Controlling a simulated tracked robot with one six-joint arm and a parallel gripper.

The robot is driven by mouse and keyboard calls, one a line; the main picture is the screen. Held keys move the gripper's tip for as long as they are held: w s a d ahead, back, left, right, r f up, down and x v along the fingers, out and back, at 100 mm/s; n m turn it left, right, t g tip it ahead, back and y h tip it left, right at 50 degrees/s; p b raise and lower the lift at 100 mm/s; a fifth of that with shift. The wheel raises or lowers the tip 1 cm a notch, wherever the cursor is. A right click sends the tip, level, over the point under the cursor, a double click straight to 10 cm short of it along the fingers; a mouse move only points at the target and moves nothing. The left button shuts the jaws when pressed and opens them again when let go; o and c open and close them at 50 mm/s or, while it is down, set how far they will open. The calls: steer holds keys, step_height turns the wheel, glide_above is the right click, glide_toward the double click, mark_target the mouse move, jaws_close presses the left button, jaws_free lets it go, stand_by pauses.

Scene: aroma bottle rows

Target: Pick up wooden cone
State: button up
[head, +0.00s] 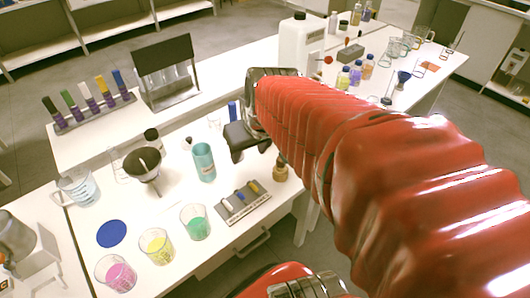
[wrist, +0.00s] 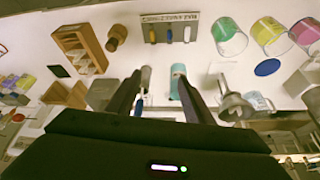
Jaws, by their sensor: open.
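A small brown wooden piece (head: 281,171), which looks like the wooden cone, stands on the white bench by the right end of a small grey rack. It also shows in the wrist view (wrist: 117,36), at the upper left; its exact shape is too small to tell. My gripper (head: 238,143) is above the bench, up and left of the wooden piece in the head view. In the wrist view my gripper (wrist: 158,82) has its two dark fingers spread apart with nothing held between them. The wooden piece lies beyond the left fingertip, apart from it.
The grey rack (head: 244,203) holds small coloured items. A wooden rack (wrist: 80,50) shows beside the wooden piece in the wrist view.

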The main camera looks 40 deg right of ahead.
steer(key=d+f+m, duration=0.2)
steer(key=d+f, duration=0.3)
steer(key=d, duration=0.8)
steer(key=shift+s+d+g+h, duration=0.2)
steer(key=shift+g+h, duration=0.1)
glide_above(281, 168)
steer(key=shift+s+d+f, duration=0.15)
steer(key=shift+f, duration=1.85)
steer(key=shift+s+d+f, duration=0.1)
steer(key=shift+s+f, duration=0.05)
steer(key=shift+f, duration=1.8)
steer(key=shift+x, duration=2.6)
steer(key=shift+a, duration=0.1)
steer(key=shift+c, duration=0.5)
steer(key=c, duration=1)
